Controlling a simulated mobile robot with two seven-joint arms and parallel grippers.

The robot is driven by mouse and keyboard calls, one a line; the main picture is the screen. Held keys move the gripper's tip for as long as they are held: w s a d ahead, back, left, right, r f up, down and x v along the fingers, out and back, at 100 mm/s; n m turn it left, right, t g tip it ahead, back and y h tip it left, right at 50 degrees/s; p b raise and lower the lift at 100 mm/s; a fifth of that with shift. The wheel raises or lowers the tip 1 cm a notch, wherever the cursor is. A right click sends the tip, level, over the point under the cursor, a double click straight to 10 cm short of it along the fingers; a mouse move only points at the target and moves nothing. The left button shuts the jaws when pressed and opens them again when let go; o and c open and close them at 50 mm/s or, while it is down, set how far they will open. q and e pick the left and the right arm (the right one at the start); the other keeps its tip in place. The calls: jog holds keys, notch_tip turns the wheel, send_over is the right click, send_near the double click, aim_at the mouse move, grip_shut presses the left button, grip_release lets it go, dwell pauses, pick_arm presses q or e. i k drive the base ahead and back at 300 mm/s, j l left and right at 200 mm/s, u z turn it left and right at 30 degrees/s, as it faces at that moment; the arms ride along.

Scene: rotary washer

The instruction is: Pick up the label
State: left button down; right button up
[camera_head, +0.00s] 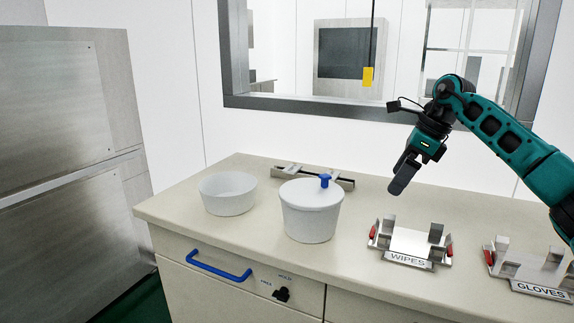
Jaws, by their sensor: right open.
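A label reading WIPES (408,260) is on the front of a metal holder (411,241) on the counter. A second label reading GLOVES (541,291) is on the front of another holder at the right edge. A small yellow tag (367,77) hangs on a thin dark line in front of the window; I cannot tell if it bears writing. My right gripper (402,178) is open, with its fingers seen side-on, pointing down. It is in the air above and behind the WIPES holder, with nothing seen between its fingers. My left gripper is out of view.
A metal bar fixture (340,181) lies behind the tub. A blue drawer handle (218,268) is on the front. The window frame rises behind.

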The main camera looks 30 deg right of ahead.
aim_at(292, 169)
jog(key=i, duration=1.3)
